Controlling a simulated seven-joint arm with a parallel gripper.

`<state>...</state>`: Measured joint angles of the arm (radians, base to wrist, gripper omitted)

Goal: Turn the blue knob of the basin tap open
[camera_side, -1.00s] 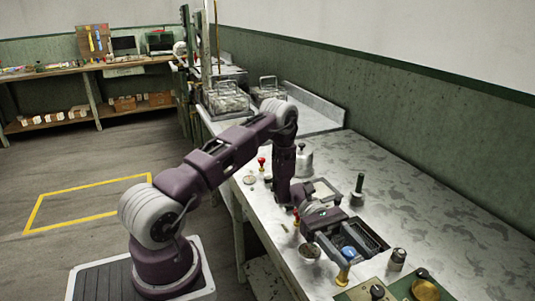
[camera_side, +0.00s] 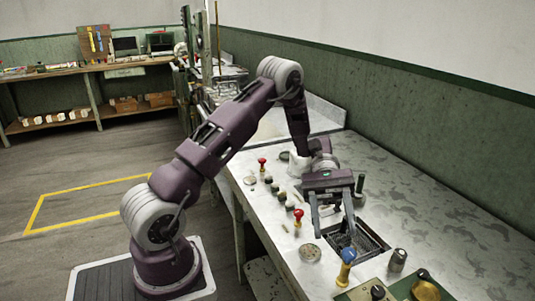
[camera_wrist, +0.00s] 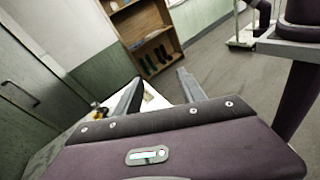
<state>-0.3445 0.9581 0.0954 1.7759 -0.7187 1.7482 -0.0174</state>
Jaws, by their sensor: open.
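The blue knob (camera_side: 347,254) sits on top of a brass-coloured tap (camera_side: 343,274) at the front edge of the dark sunken basin (camera_side: 375,241) in the side view. My gripper (camera_side: 335,231) is open, its two fingers pointing down toward the basin. The fingertips are above and behind the knob in the picture, apart from it and with nothing between them. In the wrist view the two fingers of my gripper (camera_wrist: 160,92) show spread apart. I cannot make out the blue knob there.
A red-topped piece (camera_side: 298,216) and a round dish (camera_side: 310,253) are left of the basin. A dark green upright handle (camera_side: 360,184) stands behind it. A metal canister (camera_side: 397,260) and a brass knob (camera_side: 424,276) are to the right.

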